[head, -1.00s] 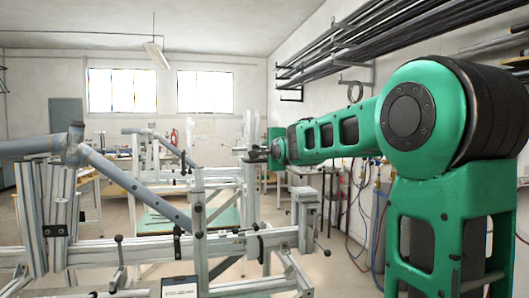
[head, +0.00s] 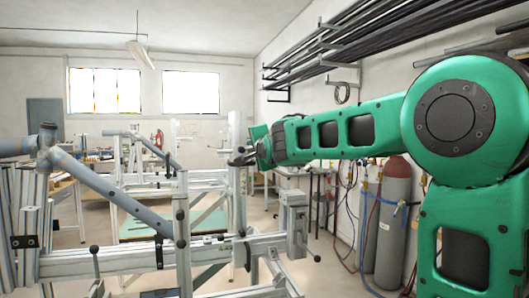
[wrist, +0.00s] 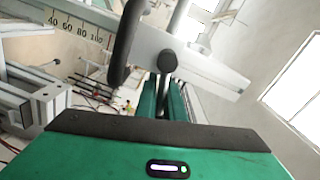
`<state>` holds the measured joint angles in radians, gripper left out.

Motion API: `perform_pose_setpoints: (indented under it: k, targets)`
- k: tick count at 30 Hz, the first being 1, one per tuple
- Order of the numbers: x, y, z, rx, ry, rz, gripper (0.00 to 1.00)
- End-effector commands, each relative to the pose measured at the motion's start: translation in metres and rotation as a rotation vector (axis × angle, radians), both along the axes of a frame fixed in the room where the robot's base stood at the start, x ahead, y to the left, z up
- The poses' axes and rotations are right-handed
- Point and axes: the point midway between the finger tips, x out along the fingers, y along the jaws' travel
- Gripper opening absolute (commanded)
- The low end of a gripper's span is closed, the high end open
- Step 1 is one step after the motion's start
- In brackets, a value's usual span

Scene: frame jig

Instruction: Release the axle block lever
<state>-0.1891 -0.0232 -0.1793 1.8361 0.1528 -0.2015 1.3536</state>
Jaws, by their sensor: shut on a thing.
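My gripper (head: 244,159) is at the end of the green arm, beside a pale upright post (head: 235,135) of the frame jig in the head view. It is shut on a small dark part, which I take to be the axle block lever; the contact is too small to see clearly. In the wrist view, a black curved handle (wrist: 125,45) and a dark round knob on a stem (wrist: 167,60) stand just beyond my green gripper body. Behind them runs a metal beam with a number scale (wrist: 75,28).
A grey tube (head: 110,190) slopes across the jig at left, above a long aluminium rail (head: 110,262). A clamp block with a knob lever (head: 293,215) stands right of my gripper. Gas cylinders (head: 393,215) and hoses stand along the right wall.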

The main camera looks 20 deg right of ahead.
Motion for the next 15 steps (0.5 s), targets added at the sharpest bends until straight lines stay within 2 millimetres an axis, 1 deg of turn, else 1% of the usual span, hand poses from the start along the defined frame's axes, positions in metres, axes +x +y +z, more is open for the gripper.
perform_pose_setpoints:
  k: [1,10,11,15]
  targets:
    - [0.0004,0.0041,-0.0057,-0.005,0.012,0.006,0.0]
    - [0.0009,0.0065,-0.0056,-0.007,0.012,0.008,0.0]
    - [0.001,0.0064,-0.0056,-0.007,0.012,0.008,0.15]
    - [0.001,0.0072,-0.0037,-0.006,0.008,0.009,0.16]
